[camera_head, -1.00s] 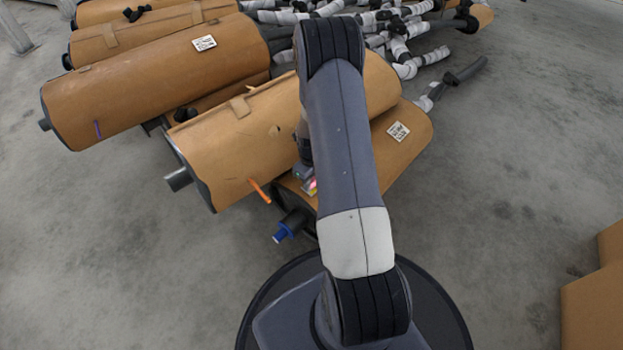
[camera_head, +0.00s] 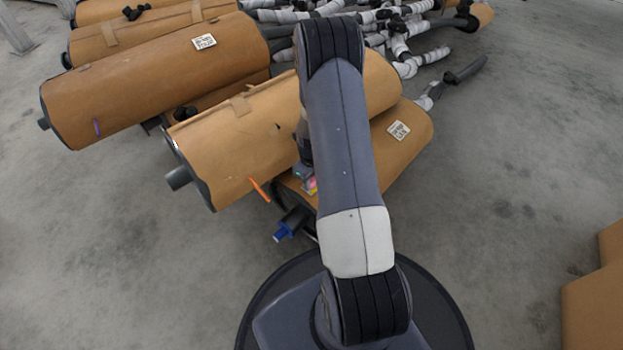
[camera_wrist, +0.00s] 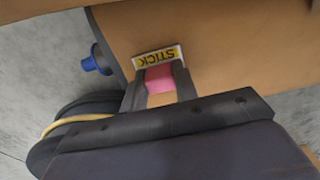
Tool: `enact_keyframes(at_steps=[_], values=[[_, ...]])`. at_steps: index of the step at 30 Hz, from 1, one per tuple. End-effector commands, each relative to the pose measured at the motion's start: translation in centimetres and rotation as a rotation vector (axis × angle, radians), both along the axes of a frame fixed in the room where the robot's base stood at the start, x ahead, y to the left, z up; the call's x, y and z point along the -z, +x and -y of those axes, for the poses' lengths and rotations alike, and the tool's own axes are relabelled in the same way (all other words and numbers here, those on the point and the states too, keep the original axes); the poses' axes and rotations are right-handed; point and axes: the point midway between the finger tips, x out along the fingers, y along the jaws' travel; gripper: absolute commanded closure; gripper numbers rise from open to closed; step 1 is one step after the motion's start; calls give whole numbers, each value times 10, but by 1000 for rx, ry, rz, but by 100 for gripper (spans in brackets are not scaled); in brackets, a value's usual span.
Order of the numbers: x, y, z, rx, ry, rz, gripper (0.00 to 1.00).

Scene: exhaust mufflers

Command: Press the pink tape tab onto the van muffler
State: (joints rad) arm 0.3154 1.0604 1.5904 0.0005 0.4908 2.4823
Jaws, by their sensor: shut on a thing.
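My gripper (camera_wrist: 158,74) is shut on a pink tape tab (camera_wrist: 159,79), which sits between its two dark fingers in the wrist view. A yellow-edged label reading "STICK" (camera_wrist: 158,57) lies just past the fingertips, against the brown muffler wrap. I cannot tell whether the tab touches the wrap. The brown-wrapped muffler (camera_head: 412,140) with a blue-capped pipe (camera_head: 283,233) lies below my gripper, with a white printed label on its right part. Which muffler is the van muffler is not readable. In the head view my arm hides most of the gripper; a bit of pink (camera_head: 311,186) shows beside it.
Another wrapped muffler (camera_head: 235,140), with an orange strip (camera_head: 260,190) at its lower edge, overlaps from the left. More mufflers (camera_head: 150,80) and grey pipes (camera_head: 400,40) fill the back. Cardboard-coloured boxes (camera_head: 595,300) stand at right. The floor (camera_head: 500,190) between is clear.

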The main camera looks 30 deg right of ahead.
Motion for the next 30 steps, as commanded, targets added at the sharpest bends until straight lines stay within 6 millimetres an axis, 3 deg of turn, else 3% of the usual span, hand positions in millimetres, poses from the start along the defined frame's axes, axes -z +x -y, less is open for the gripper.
enact_keyframes(at_steps=[30], values=[[-52,0,0,0,-1,1,93]])
